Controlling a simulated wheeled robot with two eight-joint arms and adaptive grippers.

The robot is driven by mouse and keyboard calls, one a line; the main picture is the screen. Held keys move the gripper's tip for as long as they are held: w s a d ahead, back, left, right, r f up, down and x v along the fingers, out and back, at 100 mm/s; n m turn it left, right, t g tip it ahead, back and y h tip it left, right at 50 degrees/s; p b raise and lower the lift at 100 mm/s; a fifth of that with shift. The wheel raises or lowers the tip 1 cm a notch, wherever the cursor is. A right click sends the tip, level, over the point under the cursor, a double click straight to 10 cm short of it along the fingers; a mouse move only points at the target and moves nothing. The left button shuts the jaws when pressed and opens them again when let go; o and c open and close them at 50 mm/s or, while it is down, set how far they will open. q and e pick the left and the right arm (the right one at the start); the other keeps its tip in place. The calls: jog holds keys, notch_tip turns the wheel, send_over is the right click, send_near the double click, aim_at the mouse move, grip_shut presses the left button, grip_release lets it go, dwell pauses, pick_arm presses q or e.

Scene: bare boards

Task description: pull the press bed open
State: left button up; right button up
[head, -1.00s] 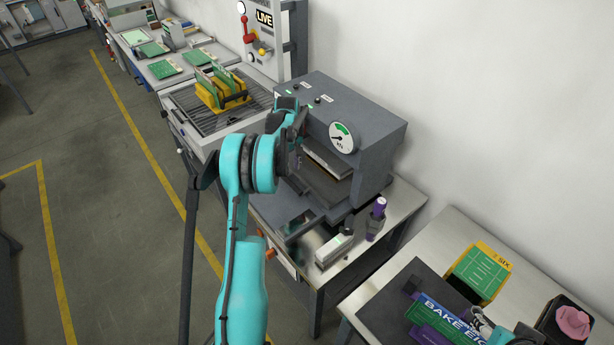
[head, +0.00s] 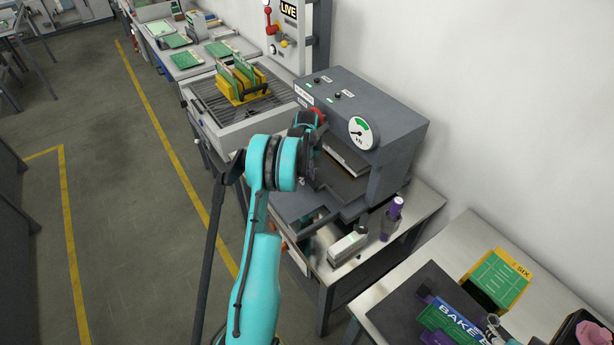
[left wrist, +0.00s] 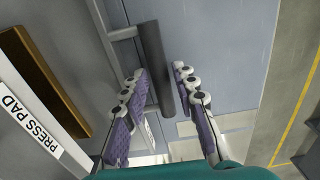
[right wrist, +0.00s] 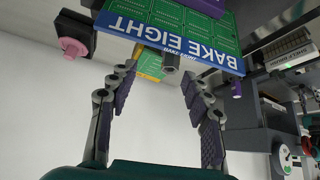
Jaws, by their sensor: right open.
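The press (head: 395,150) is a dark grey box with a round gauge against the wall. Its bed (head: 290,206) is a dark flat plate at the front, partly hidden by my left arm. My left gripper (left wrist: 157,92) points down at a dark bar handle (left wrist: 152,60), which lies between its parted fingers with gaps visible on both sides. In the head view my left gripper (head: 312,165) is at the press front, its fingertips partly hidden.
A yellow rack of green boards (head: 240,82) stands on the left conveyor. A second table (head: 440,250) is at right. Floor at left is clear.

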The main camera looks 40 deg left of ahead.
pick_arm(q)
grip_shut()
jog(key=shift+s, duration=0.15)
jog(key=s+a+b, duration=0.1)
jog(key=s+a, duration=0.2)
jog(key=s, duration=0.8)
jog(key=s+a+b, duration=0.1)
jog(key=s+a, duration=0.2)
jog(key=s, duration=0.8)
jog(key=shift+a, duration=0.25)
